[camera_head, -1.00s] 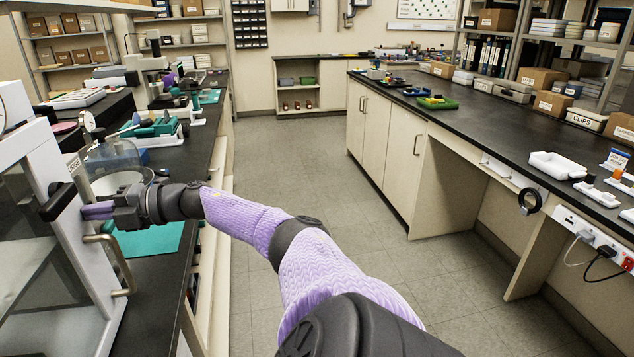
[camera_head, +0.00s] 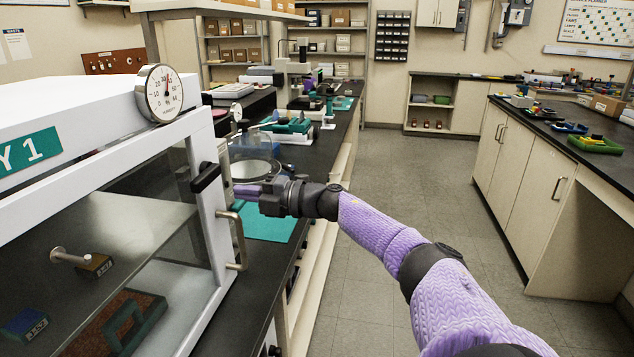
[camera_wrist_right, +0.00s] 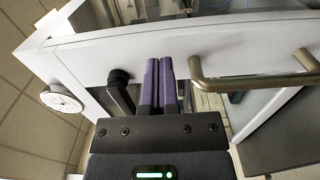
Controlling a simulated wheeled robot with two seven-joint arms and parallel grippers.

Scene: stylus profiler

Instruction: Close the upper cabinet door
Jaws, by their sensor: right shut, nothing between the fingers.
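The white-framed glass door (camera_head: 222,238) of the upper cabinet (camera_head: 85,112) is at the left in the head view. It carries a bent metal handle (camera_head: 240,243) and a black latch (camera_head: 206,178). I cannot tell if the door stands slightly ajar. My right gripper (camera_head: 240,190) is shut and empty, its purple fingers pointing left at the door frame, between latch and handle. In the right wrist view, the fingers (camera_wrist_right: 158,75) lie against or just in front of the white frame, the handle (camera_wrist_right: 255,80) to their right. Contact is unclear. My left gripper is not in view.
A round dial gauge (camera_head: 160,93) sits on the cabinet's top front corner. Behind my gripper, the black bench holds a glass dome (camera_head: 256,150), a teal mat (camera_head: 268,226) and instruments. The aisle floor (camera_head: 390,165) at right is clear.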

